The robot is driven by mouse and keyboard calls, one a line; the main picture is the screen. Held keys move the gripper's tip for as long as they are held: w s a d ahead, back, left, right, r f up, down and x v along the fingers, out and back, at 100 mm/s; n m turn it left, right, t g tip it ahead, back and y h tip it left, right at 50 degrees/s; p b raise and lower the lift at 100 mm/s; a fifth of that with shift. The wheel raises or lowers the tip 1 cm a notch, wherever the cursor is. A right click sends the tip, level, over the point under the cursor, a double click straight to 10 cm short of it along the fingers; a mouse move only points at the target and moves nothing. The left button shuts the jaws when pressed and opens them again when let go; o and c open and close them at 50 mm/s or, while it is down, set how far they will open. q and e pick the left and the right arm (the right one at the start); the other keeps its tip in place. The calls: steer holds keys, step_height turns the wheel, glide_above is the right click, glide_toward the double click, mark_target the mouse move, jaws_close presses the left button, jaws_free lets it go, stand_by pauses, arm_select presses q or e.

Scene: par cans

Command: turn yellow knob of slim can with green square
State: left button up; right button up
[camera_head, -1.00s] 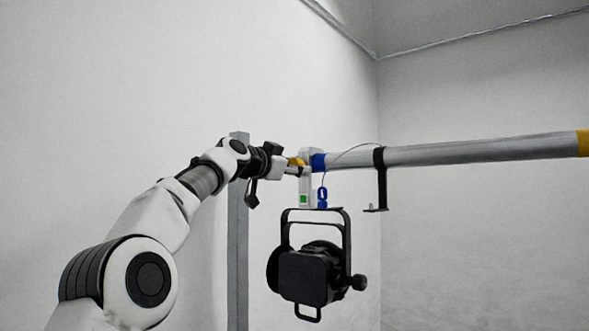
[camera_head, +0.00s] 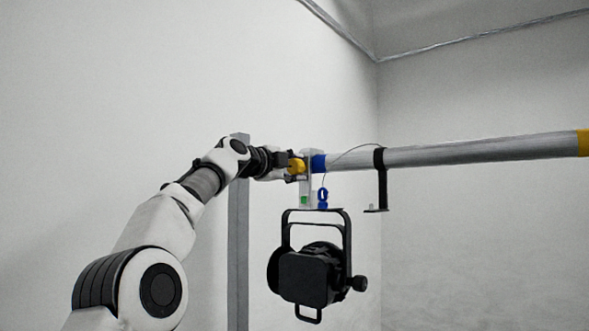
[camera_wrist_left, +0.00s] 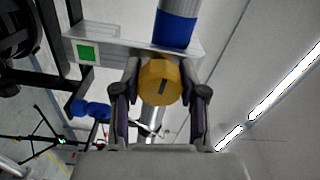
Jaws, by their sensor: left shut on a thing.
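The slim can (camera_head: 307,278) is a black lamp with a yoke, hanging below the horizontal pipe from a light grey clamp (camera_head: 307,184). The clamp has a green square (camera_head: 304,199), which also shows in the left wrist view (camera_wrist_left: 87,52). The yellow knob (camera_head: 297,165) sits on the left side of the clamp. In the left wrist view the knob (camera_wrist_left: 159,83) is round with a dark slot, between the two fingers. My left gripper (camera_head: 294,168) is shut on the yellow knob, one finger on each side. My right gripper is out of view.
The grey pipe (camera_head: 470,151) runs right from the clamp, with a blue band (camera_head: 319,163) beside it and a yellow band at far right. A black bracket (camera_head: 380,180) hangs from the pipe. A grey post (camera_head: 238,240) stands behind my left arm. A blue clip (camera_head: 323,198) hangs by the clamp.

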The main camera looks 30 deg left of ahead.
arm_select(q)
steer(key=m, duration=0.5)
steer(key=shift+m, duration=0.3)
steer(key=m, duration=0.5)
steer(key=shift+m, duration=0.3)
steer(key=shift+f, duration=0.1)
steer(key=o, duration=1.1)
steer(key=shift+d, duration=0.1)
steer(key=shift+o, duration=0.3)
steer(key=shift+w, duration=0.15)
